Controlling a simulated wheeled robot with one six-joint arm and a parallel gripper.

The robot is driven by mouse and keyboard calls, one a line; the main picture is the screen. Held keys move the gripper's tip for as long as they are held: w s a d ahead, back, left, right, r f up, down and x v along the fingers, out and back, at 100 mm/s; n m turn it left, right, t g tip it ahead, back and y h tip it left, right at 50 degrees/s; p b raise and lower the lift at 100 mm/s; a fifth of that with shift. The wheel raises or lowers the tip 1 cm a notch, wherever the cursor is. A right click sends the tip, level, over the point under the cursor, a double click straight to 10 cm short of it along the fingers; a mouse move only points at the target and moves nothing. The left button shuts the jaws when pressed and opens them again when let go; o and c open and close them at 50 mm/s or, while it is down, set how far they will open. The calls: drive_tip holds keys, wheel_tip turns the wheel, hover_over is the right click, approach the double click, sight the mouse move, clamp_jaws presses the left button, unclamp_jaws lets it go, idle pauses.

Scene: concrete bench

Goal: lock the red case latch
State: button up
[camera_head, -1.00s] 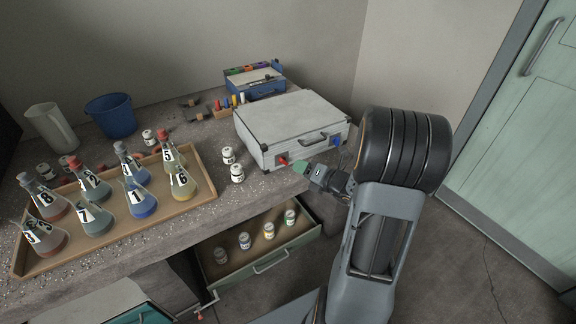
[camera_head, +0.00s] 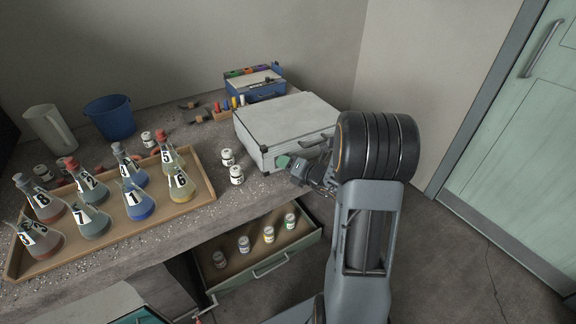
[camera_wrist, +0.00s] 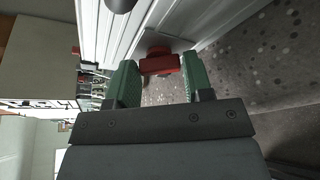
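The silver-white case (camera_head: 285,118) lies closed on the concrete bench, its latch side facing me. In the wrist view the red latch (camera_wrist: 160,63) sits on the case wall, between the tips of my gripper's green fingers (camera_wrist: 158,70). The fingers are open, one on each side of it, with a slight gap at the left finger; contact on the right is unclear. In the head view my gripper (camera_head: 283,161) is at the case's front left and hides the red latch. My arm covers the blue latch side.
A wooden tray (camera_head: 150,222) of numbered flasks stands left, with small white jars (camera_head: 236,174) between it and the case. An open drawer (camera_head: 270,263) with several jars juts out below the bench. A blue bucket (camera_head: 110,118) and blue toolbox (camera_head: 262,88) stand behind.

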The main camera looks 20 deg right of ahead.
drive_tip(key=c, duration=0.5)
drive_tip(key=shift+n, duration=0.3)
drive_tip(key=shift+n+h+b, duration=0.5)
drive_tip(key=shift+n+b, duration=0.15)
drive_tip(key=shift+n, duration=0.05)
drive_tip(key=shift+a+f+n+g+h+b, duration=0.1)
drive_tip(key=shift+n+g+h+b, duration=0.2)
drive_tip(key=shift+n+h+b, duration=0.6)
drive_tip(key=n+h+b, duration=0.1)
drive_tip(key=n+b, duration=0.1)
drive_tip(key=b, duration=0.2)
drive_tip(key=shift+a+b, duration=0.1)
drive_tip(key=shift+b, duration=0.2)
drive_tip(key=n+h+b, duration=0.1)
drive_tip(key=b, duration=0.1)
drive_tip(key=shift+n+b, duration=0.3)
drive_tip(key=shift+b, duration=0.1)
drive_tip(key=shift+r, duration=0.25)
